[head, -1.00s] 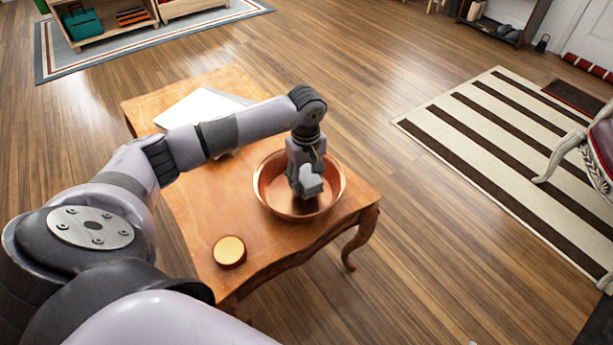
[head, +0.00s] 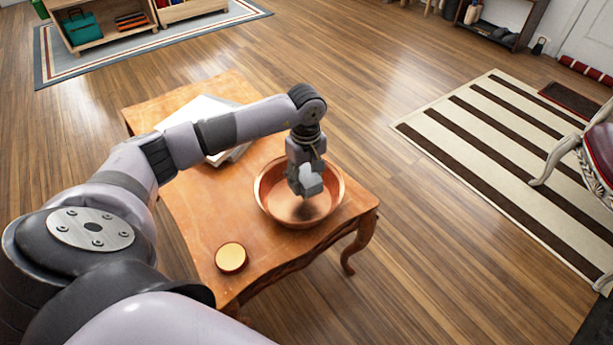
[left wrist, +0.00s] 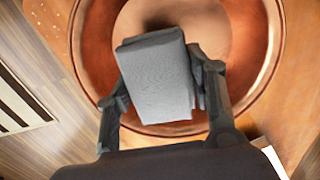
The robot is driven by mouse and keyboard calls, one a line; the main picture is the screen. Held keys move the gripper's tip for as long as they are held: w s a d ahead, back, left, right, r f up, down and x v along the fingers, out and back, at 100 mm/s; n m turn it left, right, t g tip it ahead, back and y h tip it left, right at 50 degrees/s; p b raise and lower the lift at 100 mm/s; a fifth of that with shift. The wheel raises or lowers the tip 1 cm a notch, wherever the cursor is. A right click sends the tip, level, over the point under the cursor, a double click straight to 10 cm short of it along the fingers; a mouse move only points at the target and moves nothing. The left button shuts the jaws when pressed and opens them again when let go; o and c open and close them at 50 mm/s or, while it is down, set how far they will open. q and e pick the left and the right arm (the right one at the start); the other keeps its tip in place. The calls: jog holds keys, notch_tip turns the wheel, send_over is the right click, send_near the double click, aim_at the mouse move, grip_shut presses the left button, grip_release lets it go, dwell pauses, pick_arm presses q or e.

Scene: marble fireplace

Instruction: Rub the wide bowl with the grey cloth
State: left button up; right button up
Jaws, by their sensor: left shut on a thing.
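The wide bowl (head: 325,206) is copper-coloured and stands upright on the wooden table near its right end. It also fills much of the left wrist view (left wrist: 262,75). My left gripper (head: 306,188) points down into the bowl. It is shut on the grey cloth (left wrist: 155,75), a folded block between the two fingers. In the head view the cloth (head: 311,174) shows pale grey, partly hidden by the gripper. I cannot tell whether the cloth touches the bowl's floor. My right gripper is not in view.
The wooden table (head: 190,215) also bears a round gold-lidded tin (head: 231,257) near its front edge and a white book or stack of papers (head: 196,112), partly behind my arm. A striped rug (head: 470,135) and a chair (head: 590,155) are to the right.

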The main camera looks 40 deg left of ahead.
pick_arm(q)
jog(key=shift+r+p, duration=0.45)
jog(key=shift+r, duration=0.7)
